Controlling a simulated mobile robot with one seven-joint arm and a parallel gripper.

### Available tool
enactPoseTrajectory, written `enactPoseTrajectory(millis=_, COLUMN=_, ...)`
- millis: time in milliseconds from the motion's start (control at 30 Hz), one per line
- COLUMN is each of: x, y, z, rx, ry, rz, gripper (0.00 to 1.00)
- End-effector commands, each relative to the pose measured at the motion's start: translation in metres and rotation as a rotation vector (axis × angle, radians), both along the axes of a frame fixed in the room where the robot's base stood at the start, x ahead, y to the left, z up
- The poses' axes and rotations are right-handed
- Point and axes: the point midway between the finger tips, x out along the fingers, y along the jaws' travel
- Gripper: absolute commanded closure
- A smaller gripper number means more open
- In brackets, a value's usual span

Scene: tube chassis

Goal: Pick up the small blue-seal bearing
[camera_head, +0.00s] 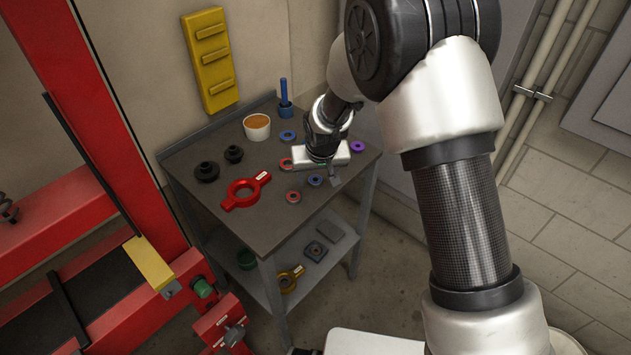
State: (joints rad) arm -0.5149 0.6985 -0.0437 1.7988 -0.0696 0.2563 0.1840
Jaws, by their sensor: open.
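A small blue-seal bearing (315,180) lies flat on the dark top of the cart (272,222), near its right side. A somewhat larger blue-ringed bearing (288,136) lies farther back. My gripper (328,174) is open and reaches down over the right part of the cart top, just above and beside the small blue-seal bearing. One fingertip shows to the right of this bearing; the other finger is mostly hidden under the white gripper body. I cannot tell the exact height of the fingertips above the surface.
Red-ringed bearings (293,197) and a purple one (357,147) lie close around my gripper. A red ring-shaped tool (243,191), black round parts (207,171), a cup (257,127) and a blue upright tool (285,100) share the cart top. A red frame (95,130) stands left.

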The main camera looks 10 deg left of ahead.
Motion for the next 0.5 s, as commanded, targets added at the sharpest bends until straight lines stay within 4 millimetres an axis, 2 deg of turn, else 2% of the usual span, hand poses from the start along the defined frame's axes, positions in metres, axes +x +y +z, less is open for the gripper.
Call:
enactPoseTrajectory(millis=300, x=0.0025, y=0.0010, z=-0.0049, rx=0.001, ry=-0.002, rz=-0.001, gripper=0.49)
enactPoseTrajectory(millis=500, x=0.0024, y=0.0008, z=-0.0049, rx=0.001, ry=-0.001, rz=-0.001, gripper=0.83)
